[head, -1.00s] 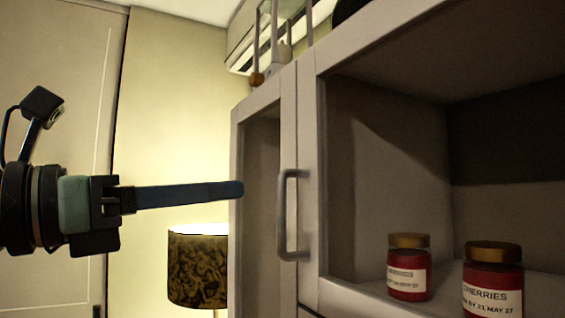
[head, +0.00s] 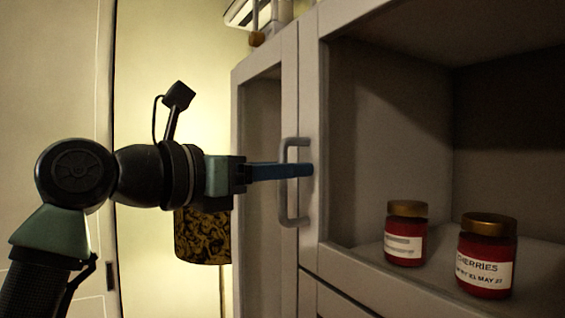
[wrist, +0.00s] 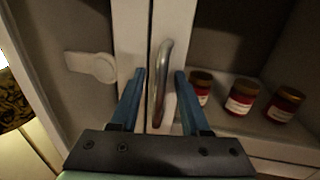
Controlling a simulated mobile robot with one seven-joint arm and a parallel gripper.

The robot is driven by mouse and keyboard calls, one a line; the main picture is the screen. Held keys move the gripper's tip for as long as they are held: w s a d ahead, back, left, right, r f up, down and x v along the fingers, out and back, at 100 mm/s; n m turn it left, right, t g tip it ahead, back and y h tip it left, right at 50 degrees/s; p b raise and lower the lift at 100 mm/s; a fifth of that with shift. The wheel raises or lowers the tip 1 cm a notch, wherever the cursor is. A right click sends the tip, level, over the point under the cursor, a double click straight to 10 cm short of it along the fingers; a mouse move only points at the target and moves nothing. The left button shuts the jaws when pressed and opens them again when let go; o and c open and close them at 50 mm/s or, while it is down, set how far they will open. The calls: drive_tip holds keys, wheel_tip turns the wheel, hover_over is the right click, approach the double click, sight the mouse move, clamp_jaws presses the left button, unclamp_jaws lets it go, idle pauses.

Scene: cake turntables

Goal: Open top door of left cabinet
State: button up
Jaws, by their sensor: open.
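The left cabinet's upper door (head: 290,90) is a pale framed door, and it looks closed. A vertical metal bar handle (head: 284,208) sits on its right side. The handle also shows in the wrist view (wrist: 161,82). My gripper (head: 308,170) reaches in from the left at the handle's height, its fingers pointing right past the bar. In the wrist view, my gripper (wrist: 160,76) is open, with one blue finger on each side of the handle. Neither finger is clearly pressed on the bar.
Right of the door is an open shelf (head: 345,243) with red jars (head: 405,245) with gold lids, one labelled cherries (head: 487,268). A patterned lamp (head: 203,237) stands behind my arm on the left. A pale flat object (wrist: 92,66) shows behind the door frame.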

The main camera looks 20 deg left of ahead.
clamp_jaws()
idle(0.3)
idle(1.2)
